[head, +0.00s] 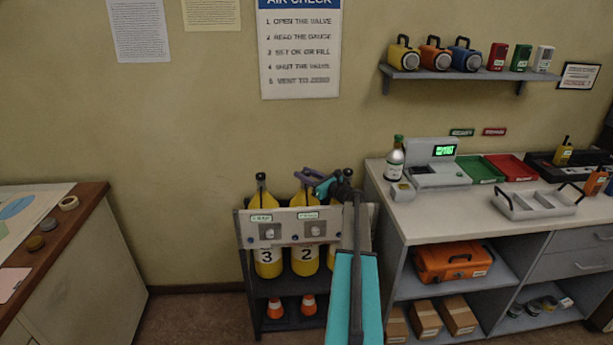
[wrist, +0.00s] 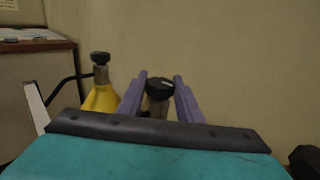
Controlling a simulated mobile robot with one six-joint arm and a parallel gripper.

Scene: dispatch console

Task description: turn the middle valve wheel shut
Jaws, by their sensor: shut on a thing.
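Yellow air cylinders stand in a dark rack, the left one marked 3 (head: 266,257) and the middle one marked 2 (head: 306,256). A third at the right is mostly hidden by my arm. My gripper (head: 308,174), with purple fingers, is at the top of the middle cylinder. In the wrist view, its fingers are on either side of the dark middle valve wheel (wrist: 160,85) and shut on it. The left cylinder's dark valve wheel (wrist: 100,58) is apart, to the left. I cannot tell how far the middle wheel is turned.
The rack's grey front panel (head: 284,217) carries small gauges and labels. A counter (head: 450,205) with a bottle (head: 395,160), console and trays stands close at the right. A wooden-topped desk (head: 88,205) is at the left. Floor between desk and rack is clear.

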